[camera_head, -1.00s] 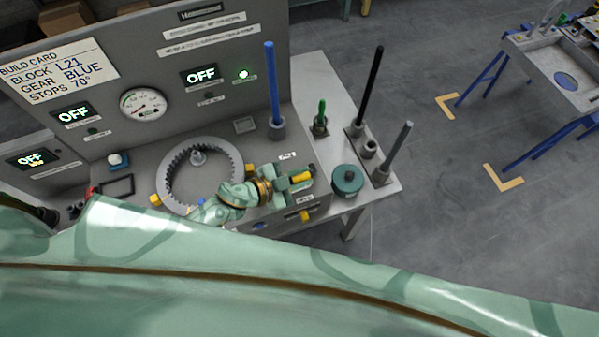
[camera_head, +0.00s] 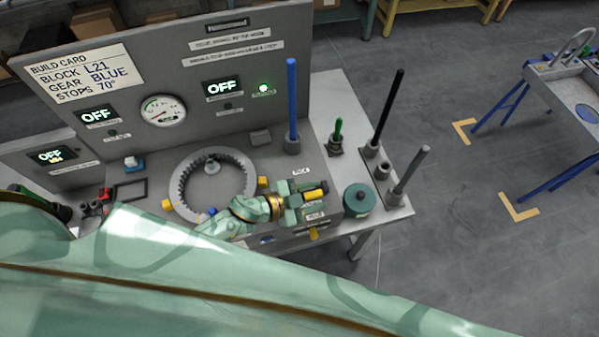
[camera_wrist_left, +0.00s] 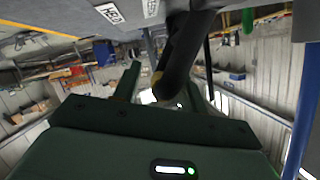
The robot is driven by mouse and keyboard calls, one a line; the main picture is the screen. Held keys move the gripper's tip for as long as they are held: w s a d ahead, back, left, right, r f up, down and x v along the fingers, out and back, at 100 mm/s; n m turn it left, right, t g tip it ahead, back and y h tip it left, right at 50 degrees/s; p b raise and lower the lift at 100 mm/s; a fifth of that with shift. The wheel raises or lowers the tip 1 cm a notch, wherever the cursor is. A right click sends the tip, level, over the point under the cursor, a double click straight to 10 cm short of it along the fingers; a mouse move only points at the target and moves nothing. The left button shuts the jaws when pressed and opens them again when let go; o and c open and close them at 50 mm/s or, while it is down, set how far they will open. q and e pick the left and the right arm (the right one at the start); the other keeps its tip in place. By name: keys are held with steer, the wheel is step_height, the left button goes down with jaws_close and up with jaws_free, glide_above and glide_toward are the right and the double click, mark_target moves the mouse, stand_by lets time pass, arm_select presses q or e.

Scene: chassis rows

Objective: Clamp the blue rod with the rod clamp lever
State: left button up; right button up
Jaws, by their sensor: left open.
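The blue rod (camera_head: 291,95) stands upright in a grey socket (camera_head: 292,146) on the bench beside the panel. My left gripper (camera_head: 312,197) is in front of the rod, low at the bench's front edge. Its jaws are open around a dark lever handle with a yellow part (camera_head: 315,194), apparently the rod clamp lever. In the left wrist view the dark handle (camera_wrist_left: 180,60) comes down between the two fingers; I cannot tell whether they touch it. A blue bar, possibly the rod, shows at the right of that view (camera_wrist_left: 303,100). My right gripper is out of view.
A grey toothed ring (camera_head: 180,190) lies left of my gripper. A green canister (camera_head: 359,199), a green rod (camera_head: 338,130), a black rod (camera_head: 388,105) and a grey rod (camera_head: 412,168) stand to the right. A yellow handle (camera_head: 313,233) sits below the gripper.

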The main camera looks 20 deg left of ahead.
arm_select(q)
steer(key=v, duration=1.6)
steer(key=shift+p, duration=0.35)
steer(key=shift+s+a, duration=0.1)
